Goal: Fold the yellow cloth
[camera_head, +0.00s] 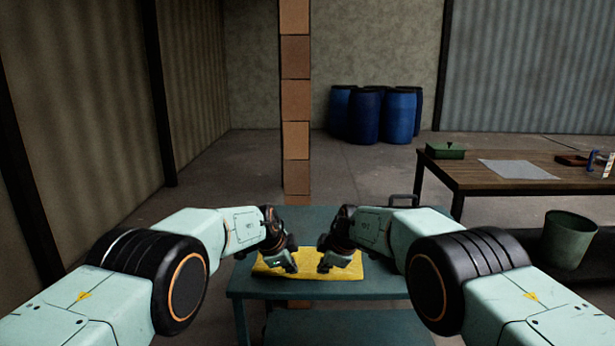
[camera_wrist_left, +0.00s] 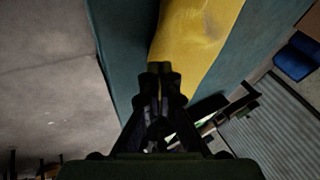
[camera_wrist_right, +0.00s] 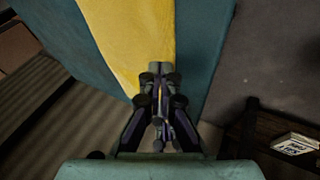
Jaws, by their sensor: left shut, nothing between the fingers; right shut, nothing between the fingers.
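The yellow cloth (camera_head: 310,270) lies on the teal table (camera_head: 390,285) in front of me, as a wide, shallow strip with some wrinkles. My left gripper (camera_head: 291,268) is over its left part, and my right gripper (camera_head: 326,268) is over its middle right. In the left wrist view the cloth (camera_wrist_left: 195,40) runs past the tips of the shut left gripper (camera_wrist_left: 160,70). In the right wrist view the cloth (camera_wrist_right: 130,35) lies beside the shut right gripper (camera_wrist_right: 160,70). Both grippers are empty. Whether the fingertips touch the cloth is unclear.
A brown table (camera_head: 500,180) at the right bears a green box (camera_head: 445,151), a pale sheet (camera_head: 517,169) and small items. A green bucket (camera_head: 568,240) stands below right. Blue barrels (camera_head: 367,115) stand at the back. A checkered post (camera_head: 296,100) rises behind my table.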

